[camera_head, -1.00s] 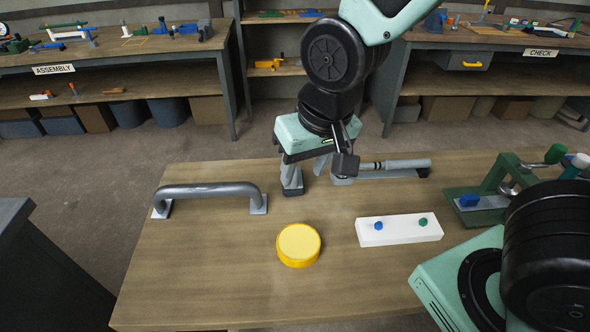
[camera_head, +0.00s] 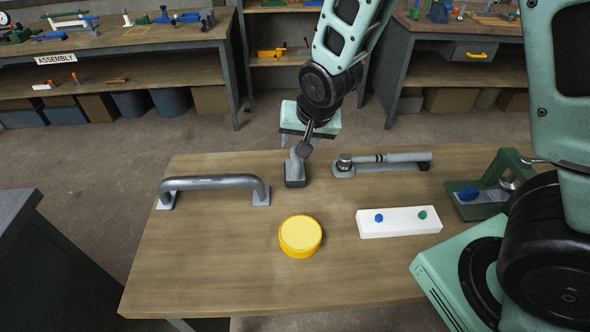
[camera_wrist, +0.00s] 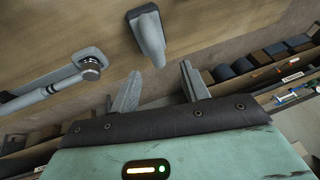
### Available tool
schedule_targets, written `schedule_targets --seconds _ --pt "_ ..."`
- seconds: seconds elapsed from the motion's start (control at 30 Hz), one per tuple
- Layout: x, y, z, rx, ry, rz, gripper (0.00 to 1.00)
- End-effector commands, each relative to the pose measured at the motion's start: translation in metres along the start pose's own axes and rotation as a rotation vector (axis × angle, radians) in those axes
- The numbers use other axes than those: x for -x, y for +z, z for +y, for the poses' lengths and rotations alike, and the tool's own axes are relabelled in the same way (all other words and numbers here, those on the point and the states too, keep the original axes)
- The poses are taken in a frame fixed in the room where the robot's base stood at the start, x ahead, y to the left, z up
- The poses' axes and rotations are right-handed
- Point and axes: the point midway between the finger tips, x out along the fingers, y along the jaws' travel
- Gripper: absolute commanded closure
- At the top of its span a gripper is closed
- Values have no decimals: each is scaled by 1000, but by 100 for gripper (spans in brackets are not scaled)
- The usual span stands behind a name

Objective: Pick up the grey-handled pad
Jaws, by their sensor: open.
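The grey-handled pad (camera_head: 295,174) stands on the wooden table near its far edge, a small dark grey base with a lighter grey grip rising from it. The wrist view shows it (camera_wrist: 149,38) beyond the fingertips, slightly left of the gap's middle. My gripper (camera_wrist: 160,70) is open, with both grey fingers apart and nothing between them. In the head view my gripper (camera_head: 300,142) hangs just behind and above the pad. Its fingers are mostly hidden there, so I cannot tell whether it touches the pad; the wrist view shows them apart.
A grey bar handle (camera_head: 213,183) lies left of the pad, and a grey jointed tool (camera_head: 385,164) lies right. A yellow disc (camera_head: 300,237), a white block (camera_head: 400,222) with two coloured knobs and a green fixture (camera_head: 487,187) share the table. The front left is clear.

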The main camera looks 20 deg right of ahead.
Motion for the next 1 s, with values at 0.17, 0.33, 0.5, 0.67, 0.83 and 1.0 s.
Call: schedule_targets --seconds 0.17,0.33,0.5,0.67,0.83,1.0 --pt "-20 0 1 1 3 -2 54" --pt "-26 0 0 0 1 -1 54" --pt "-42 4 3 3 4 -4 54" --pt "-61 6 4 2 3 -3 54" --pt "-74 5 4 2 1 -1 54" --pt "-76 5 4 1 0 0 54"
